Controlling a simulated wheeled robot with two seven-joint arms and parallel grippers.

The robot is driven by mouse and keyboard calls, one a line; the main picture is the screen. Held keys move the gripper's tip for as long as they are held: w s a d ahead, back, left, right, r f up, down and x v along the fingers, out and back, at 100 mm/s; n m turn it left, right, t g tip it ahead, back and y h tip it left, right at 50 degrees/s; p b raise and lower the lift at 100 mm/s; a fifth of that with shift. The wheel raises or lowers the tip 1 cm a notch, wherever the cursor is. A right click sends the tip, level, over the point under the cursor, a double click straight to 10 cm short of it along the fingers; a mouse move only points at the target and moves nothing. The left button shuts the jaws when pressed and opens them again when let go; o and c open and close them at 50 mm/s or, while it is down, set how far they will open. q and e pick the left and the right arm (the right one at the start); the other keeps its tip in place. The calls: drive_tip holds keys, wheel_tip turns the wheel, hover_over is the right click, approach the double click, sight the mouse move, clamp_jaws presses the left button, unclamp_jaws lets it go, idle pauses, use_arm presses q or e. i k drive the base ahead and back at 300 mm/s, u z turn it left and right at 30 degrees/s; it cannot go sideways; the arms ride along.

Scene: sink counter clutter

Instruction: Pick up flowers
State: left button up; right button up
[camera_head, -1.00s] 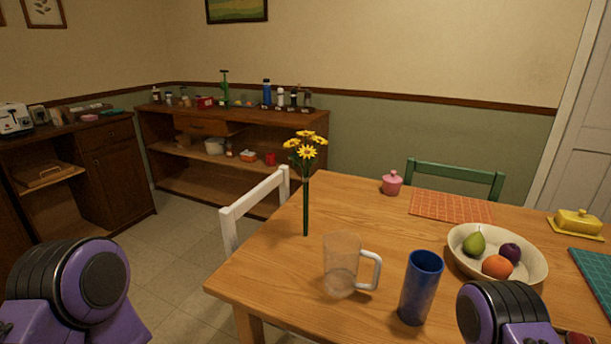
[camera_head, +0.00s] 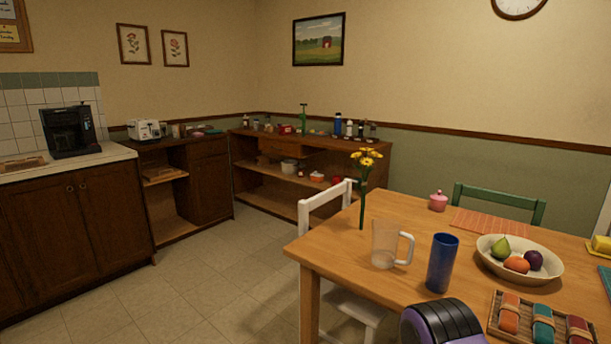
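The yellow flowers (camera_head: 366,158) on a green stem (camera_head: 362,208) stand upright at the left part of the wooden table (camera_head: 330,259), behind the clear pitcher. I cannot tell what holds the stem up. A purple and black part of my arm shows at the bottom right of the view, in front of the table's near edge. Neither gripper's fingers are in view, and nothing of mine touches the flowers.
A clear pitcher (camera_head: 385,244) and a blue cup (camera_head: 441,262) stand near the flowers. A fruit bowl (camera_head: 550,270) and a tray of rolled cloths (camera_head: 493,325) are to the right. A white chair (camera_head: 310,210) stands left of the table. Floor at left is clear.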

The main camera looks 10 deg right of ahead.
sight(365, 160)
drive_tip(key=u, duration=1)
drive_tip(key=i, duration=0.9)
drive_tip(key=z, duration=0.5)
